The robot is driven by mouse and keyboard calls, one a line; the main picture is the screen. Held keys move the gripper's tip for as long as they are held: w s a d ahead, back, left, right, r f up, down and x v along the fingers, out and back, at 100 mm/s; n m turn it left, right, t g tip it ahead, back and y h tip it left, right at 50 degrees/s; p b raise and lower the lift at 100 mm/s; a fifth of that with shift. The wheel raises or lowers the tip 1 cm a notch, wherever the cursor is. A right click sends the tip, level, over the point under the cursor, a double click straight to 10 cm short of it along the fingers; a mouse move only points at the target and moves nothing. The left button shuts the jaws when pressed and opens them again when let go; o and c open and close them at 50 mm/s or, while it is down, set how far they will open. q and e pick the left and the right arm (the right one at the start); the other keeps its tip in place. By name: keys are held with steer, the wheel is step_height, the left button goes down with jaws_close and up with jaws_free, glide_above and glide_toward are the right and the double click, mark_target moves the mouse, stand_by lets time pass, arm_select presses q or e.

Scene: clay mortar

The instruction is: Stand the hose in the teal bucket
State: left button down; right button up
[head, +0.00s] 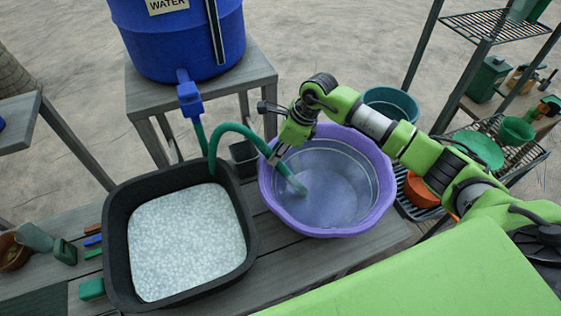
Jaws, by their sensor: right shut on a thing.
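The green hose (235,129) runs from the tap of the blue water barrel, arches up and bends down to the right. My right gripper (277,156) is shut on the hose near its free end. That end points down over the inside of a purple basin (267,190); I cannot tell whether it touches anything there. The teal bucket (392,97) stands behind my right arm, right of and beyond the basin. Its lower part is hidden by the arm. My left gripper is not in view.
The blue barrel (183,40) stands on a grey stand. A black tub (120,240) of white granules sits left of the basin on the bench. A metal shelf (484,25) with pots and green containers stands at right. Small tools lie at the bench's left.

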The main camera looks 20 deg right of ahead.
steer(key=w+a+r, duration=0.1)
steer(key=a+r, duration=0.1)
steer(key=r, duration=0.7)
steer(key=w+a+r+p, duration=0.1)
steer(key=w+a+r, duration=0.1)
steer(key=r, duration=0.6)
steer(key=shift+a+r+p, duration=0.3)
steer(key=shift+r, duration=0.1)
